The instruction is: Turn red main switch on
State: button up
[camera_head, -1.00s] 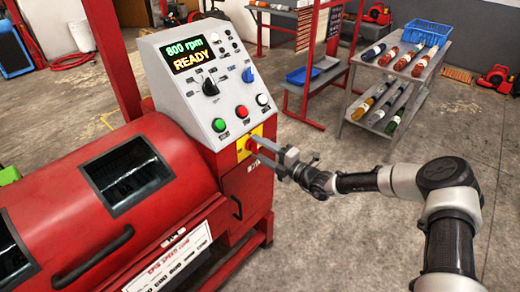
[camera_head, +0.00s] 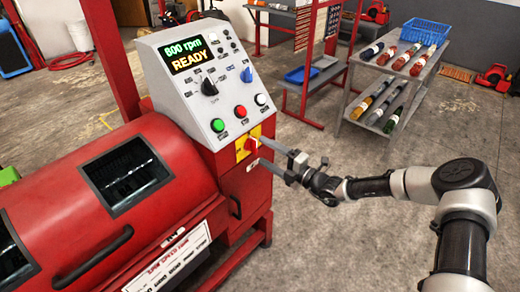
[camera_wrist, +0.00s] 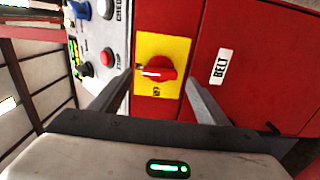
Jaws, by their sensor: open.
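The red main switch (camera_head: 250,145) is a rotary knob on a yellow plate (camera_head: 241,152), on the side of the red machine below the control panel. In the wrist view the red knob (camera_wrist: 158,69) sits on the yellow plate (camera_wrist: 163,44), its bar lying across the picture. My gripper (camera_head: 268,151) is open, its two fingers pointing at the plate. In the wrist view the fingers of my gripper (camera_wrist: 158,85) stand apart, one on each side of the knob, with visible gaps. Whether the fingertips reach around the knob in depth is hard to tell.
A "BELT" label (camera_wrist: 222,67) is on the red cabinet beside the switch.

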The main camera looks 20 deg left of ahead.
jog(key=v, duration=1.3)
jog(key=shift+s+d+p, duration=0.2)
jog(key=shift+d+p, duration=0.1)
jog(key=shift+p, duration=0.1)
jog(key=s+d+r+n+g+h+p, duration=0.2)
jog(key=s+r+n+g+h+p, duration=0.15)
jog(key=s+r+n, duration=0.6)
jog(key=s+d+r+n+g+h+p, duration=0.2)
jog(key=s+r+n+g+h, duration=0.4)
jog(key=n, duration=0.7)
jog(key=s+d+r+n+t+h+p, duration=0.3)
jog(key=s+d+r+n, duration=0.3)
jog(key=r, duration=0.6)
jog(key=s+d+r+n+t+h+p, duration=0.3)
jog(key=s+d+r+n+t+h, duration=0.1)
jog(key=d+r+n, duration=0.7)
jog(key=shift+s+d+r+n+t, duration=0.3)
jog(key=shift+s+r+n+t, duration=0.3)
jog(key=shift+s+r, duration=0.4)
jog(key=shift+s+f, duration=0.1)
jog(key=shift+f, duration=0.05)
